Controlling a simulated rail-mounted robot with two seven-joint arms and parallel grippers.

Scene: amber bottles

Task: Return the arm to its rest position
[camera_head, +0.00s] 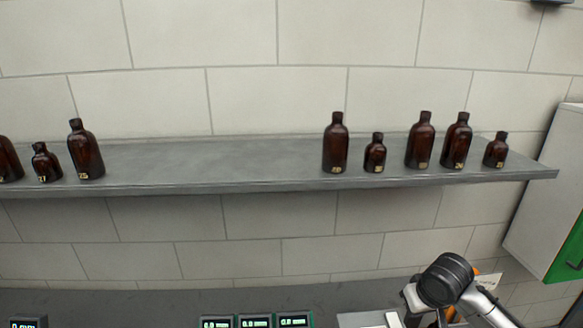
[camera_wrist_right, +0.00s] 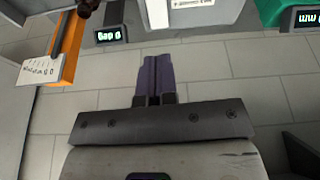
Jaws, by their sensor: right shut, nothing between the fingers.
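My right gripper (camera_wrist_right: 158,78) shows in the right wrist view with its two purple fingers shut together and nothing between them. In the head view my right arm shows at the lower right, below the shelf; its fingers cannot be made out there. My left arm and gripper are not in view. Amber bottles stand upright on the grey shelf (camera_head: 230,166): a group at the left, including a tall bottle (camera_head: 86,152), and a group at the right, including another tall bottle (camera_head: 336,146). The right arm is apart from them.
Several small displays (camera_head: 254,321) stand along the bottom edge. A white cabinet (camera_head: 541,185) with a green panel (camera_head: 568,250) is at the right. The wrist view shows an orange piece (camera_wrist_right: 68,47) with a white label, and a green device (camera_wrist_right: 287,12). The shelf's middle is clear.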

